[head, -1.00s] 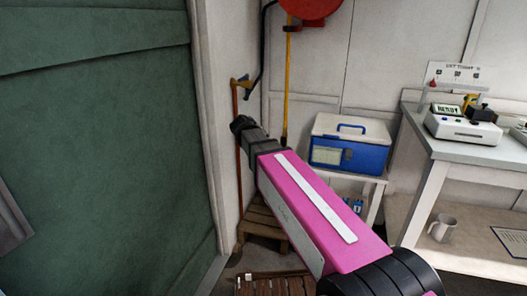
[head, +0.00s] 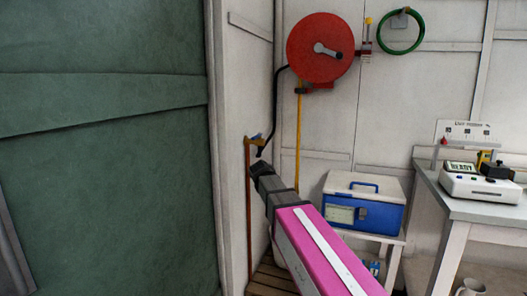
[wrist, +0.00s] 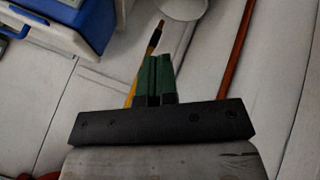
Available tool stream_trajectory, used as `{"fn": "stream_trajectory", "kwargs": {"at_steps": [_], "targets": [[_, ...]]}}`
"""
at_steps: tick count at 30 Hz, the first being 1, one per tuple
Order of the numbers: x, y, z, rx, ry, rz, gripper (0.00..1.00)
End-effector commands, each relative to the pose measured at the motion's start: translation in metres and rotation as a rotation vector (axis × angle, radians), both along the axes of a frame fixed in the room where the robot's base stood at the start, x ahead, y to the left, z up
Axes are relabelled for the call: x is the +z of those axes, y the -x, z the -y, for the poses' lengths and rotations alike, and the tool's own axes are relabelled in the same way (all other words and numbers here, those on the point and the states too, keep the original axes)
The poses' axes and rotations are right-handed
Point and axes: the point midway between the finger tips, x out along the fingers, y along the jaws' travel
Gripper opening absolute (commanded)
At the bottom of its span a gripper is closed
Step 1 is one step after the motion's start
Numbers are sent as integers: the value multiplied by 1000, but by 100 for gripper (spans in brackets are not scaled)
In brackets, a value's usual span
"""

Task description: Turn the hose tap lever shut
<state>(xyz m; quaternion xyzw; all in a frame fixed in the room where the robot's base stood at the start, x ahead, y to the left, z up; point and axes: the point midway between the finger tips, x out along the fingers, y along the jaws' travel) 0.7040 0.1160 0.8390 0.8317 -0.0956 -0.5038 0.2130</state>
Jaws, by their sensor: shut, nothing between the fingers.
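The hose tap (head: 258,142) is a small brass fitting at the top of a copper pipe (head: 249,205) in the wall corner. Its small blue lever (head: 256,136) shows on top; its exact angle is too small to tell. A black hose comes down to the tap's right side. My gripper (head: 257,167) is in front of the pipe, just below the tap in the head view, with a gap in the picture. In the wrist view my gripper's green fingers (wrist: 160,77) are together and empty. The copper pipe (wrist: 235,50) shows right of them; the tap is not seen there.
A red hose reel (head: 320,48) and green ring (head: 401,32) hang on the back wall. A yellow pole (head: 298,140) stands right of the tap. A green panel (head: 105,180) fills the left.

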Motion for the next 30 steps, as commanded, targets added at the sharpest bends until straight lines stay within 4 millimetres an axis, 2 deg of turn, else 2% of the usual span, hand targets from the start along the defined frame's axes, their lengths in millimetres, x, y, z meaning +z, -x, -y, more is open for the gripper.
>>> {"fn": "stream_trajectory", "kwargs": {"at_steps": [1, 9, 15, 21, 25, 27, 30], "targets": [[21, -16, -1, -29, -49, 8, 0], [118, -52, -7, -154, -307, 8, 0], [201, -70, -10, -217, -490, -3, 0], [289, -78, -11, -253, -658, -23, 0], [333, -76, -11, -262, -734, -38, 0], [349, -75, -11, -265, -761, -43, 0], [362, -73, -11, -266, -783, -50, 0]]}}
